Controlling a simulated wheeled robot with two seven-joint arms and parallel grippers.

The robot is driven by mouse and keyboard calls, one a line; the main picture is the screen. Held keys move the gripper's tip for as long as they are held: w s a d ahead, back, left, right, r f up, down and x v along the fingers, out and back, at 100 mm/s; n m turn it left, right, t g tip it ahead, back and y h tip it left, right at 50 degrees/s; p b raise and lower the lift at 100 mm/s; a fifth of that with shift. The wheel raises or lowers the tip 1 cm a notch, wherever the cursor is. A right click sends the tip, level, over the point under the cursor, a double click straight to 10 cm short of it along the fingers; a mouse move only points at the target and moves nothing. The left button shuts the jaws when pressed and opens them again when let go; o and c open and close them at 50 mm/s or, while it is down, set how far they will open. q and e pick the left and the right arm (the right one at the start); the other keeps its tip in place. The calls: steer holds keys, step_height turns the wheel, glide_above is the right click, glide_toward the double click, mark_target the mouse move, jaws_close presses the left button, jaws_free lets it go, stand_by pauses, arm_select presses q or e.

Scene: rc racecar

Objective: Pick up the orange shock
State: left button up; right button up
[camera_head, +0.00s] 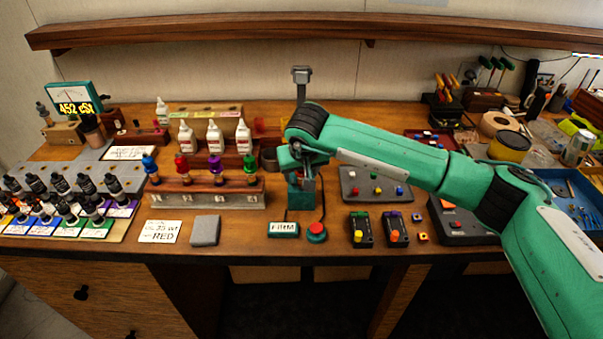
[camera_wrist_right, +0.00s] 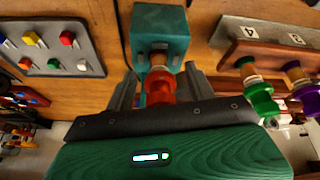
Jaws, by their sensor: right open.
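The orange shock (camera_wrist_right: 160,86) stands in a teal fixture (camera_wrist_right: 160,32) in the right wrist view. My right gripper (camera_wrist_right: 160,92) is open, with one grey finger on each side of the shock. I cannot tell whether the fingers touch it. In the head view the fixture (camera_head: 301,197) stands at the middle of the bench. My right gripper (camera_head: 299,165) is over it, and the gripper and wrist hide the shock there. My left gripper is not in view.
A rack (camera_head: 207,199) left of the fixture holds blue, red, purple and green shocks. A grey tray (camera_head: 350,190) with coloured pieces lies right of it. A red button (camera_head: 316,231) and small sign (camera_head: 284,229) are in front. White bottles (camera_head: 215,137) stand behind the rack.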

steer(key=c, duration=1.1)
steer(key=shift+o, duration=0.2)
